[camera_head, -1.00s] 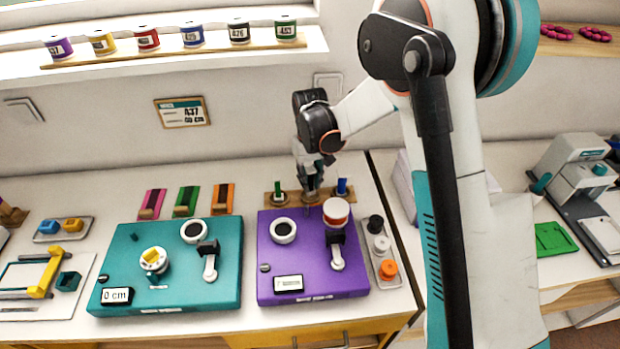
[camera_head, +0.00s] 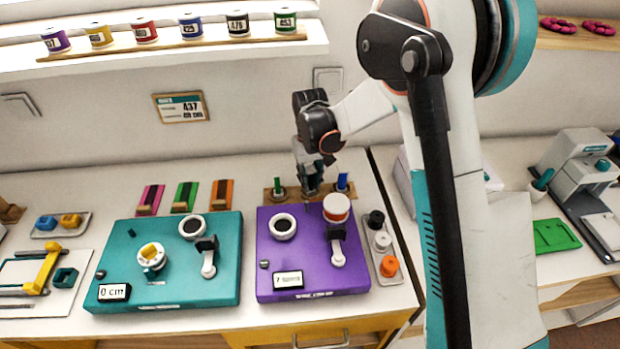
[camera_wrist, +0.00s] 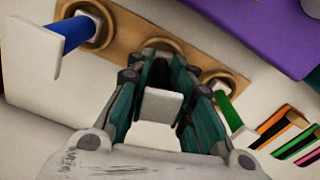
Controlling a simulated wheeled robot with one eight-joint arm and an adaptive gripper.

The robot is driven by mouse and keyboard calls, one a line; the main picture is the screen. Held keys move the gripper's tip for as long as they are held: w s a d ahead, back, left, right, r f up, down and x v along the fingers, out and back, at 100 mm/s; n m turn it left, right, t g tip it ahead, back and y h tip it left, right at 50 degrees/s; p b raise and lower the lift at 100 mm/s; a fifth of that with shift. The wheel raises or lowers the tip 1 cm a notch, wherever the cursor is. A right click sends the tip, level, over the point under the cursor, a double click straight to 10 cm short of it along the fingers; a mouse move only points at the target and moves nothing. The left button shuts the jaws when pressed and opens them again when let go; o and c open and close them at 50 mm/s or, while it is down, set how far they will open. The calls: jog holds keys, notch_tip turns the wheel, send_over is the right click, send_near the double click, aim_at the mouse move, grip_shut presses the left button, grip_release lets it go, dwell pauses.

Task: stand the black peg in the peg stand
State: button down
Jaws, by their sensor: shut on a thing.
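The wooden peg stand (camera_head: 268,196) lies behind the purple board, with a green peg (camera_head: 278,187) at its left and a blue peg (camera_head: 342,182) at its right. My gripper (camera_head: 311,184) is over the middle of the stand. In the wrist view my gripper (camera_wrist: 162,98) is shut on the black peg (camera_wrist: 160,76), whose pale square end (camera_wrist: 162,105) faces the camera. The peg lines up with the middle ring (camera_wrist: 160,45) of the stand. The fingers hide its lower end, so I cannot tell whether it is inside the ring.
The purple board (camera_head: 312,250) with a red-and-white spool (camera_head: 336,207) stands just in front of the stand. The teal board (camera_head: 165,265) is to its left, and a tray with small spools (camera_head: 381,242) is at the right. Pink, green and orange strips lie left of the stand.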

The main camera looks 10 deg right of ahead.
aim_at(310, 169)
jog(key=c, duration=1.3)
grip_release()
jog(key=shift+r, duration=0.1)
jog(key=shift+r+p, duration=2)
jog(key=shift+r, duration=1.4)
